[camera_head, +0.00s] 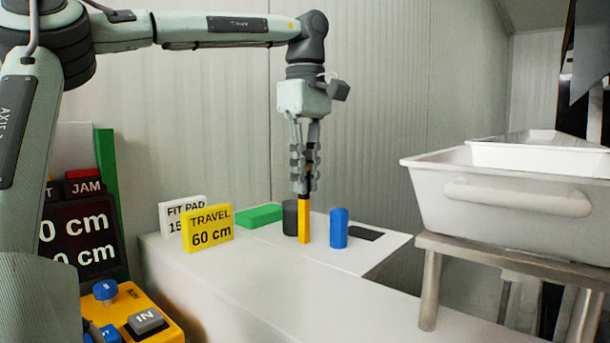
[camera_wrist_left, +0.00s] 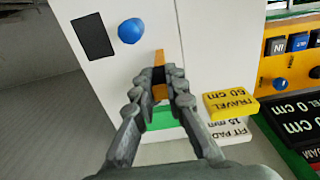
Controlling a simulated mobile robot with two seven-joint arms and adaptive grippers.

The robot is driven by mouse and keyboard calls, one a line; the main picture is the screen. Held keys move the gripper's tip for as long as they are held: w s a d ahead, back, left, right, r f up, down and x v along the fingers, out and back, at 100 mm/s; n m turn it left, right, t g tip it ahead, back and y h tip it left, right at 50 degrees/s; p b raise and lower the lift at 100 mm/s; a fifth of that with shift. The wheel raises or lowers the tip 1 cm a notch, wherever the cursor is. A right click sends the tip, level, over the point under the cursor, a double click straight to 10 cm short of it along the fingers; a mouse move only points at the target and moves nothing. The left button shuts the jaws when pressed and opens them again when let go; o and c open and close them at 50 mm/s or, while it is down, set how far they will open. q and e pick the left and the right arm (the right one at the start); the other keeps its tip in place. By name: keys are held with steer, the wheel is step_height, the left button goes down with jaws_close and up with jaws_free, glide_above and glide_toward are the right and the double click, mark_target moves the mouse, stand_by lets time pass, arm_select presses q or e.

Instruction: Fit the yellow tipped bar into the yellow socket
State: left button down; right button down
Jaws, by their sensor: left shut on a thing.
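The bar (camera_head: 304,220) is upright, yellow on its lower part and dark higher up, where the fingers close around it. My left gripper (camera_head: 304,186) points straight down and is shut on the bar. The bar's lower end appears at or just above the white bench top; I cannot tell whether it touches. In the left wrist view the bar (camera_wrist_left: 159,60) shows between the fingertips (camera_wrist_left: 158,76) of my left gripper. I cannot make out a separate yellow socket in either view. My right gripper is not in view.
A dark grey cylinder (camera_head: 290,217) stands just behind the bar, and a blue post (camera_head: 338,228) stands right of it. A black patch (camera_head: 364,233), green block (camera_head: 260,215), yellow sign (camera_head: 208,230) and white sign (camera_head: 180,212) are near. White trays (camera_head: 540,205) stand at right.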

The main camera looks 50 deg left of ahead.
arm_select(q)
steer(key=c, duration=1.6)
jaws_free()
steer(key=shift+o, duration=0.2)
